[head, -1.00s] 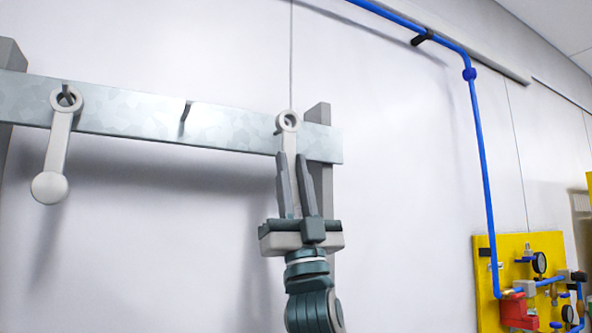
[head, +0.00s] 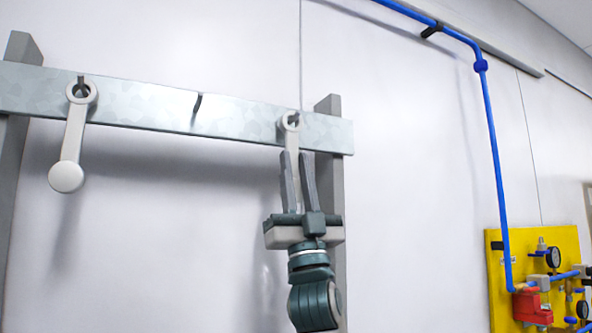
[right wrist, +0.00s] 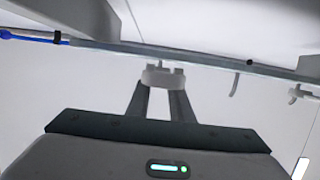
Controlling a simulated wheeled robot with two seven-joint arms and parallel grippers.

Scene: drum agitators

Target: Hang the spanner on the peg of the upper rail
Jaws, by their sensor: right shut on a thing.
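The spanner (head: 291,156) is pale grey, with a ring at its top end, and stands nearly upright. My right gripper (head: 297,155) is shut on its shank below the rail; it also shows in the right wrist view (right wrist: 158,98). The spanner's ring lies in front of the upper rail (head: 240,122) near its right end. A dark peg tip (head: 293,117) shows at the ring's opening; I cannot tell how far the ring is over it. My left gripper is not in view.
A pale handle with a round knob (head: 67,175) hangs by its ring on the rail's left peg. The middle peg (head: 196,106) is empty. A blue pipe (head: 489,150) runs down to a yellow panel (head: 500,290) at the right.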

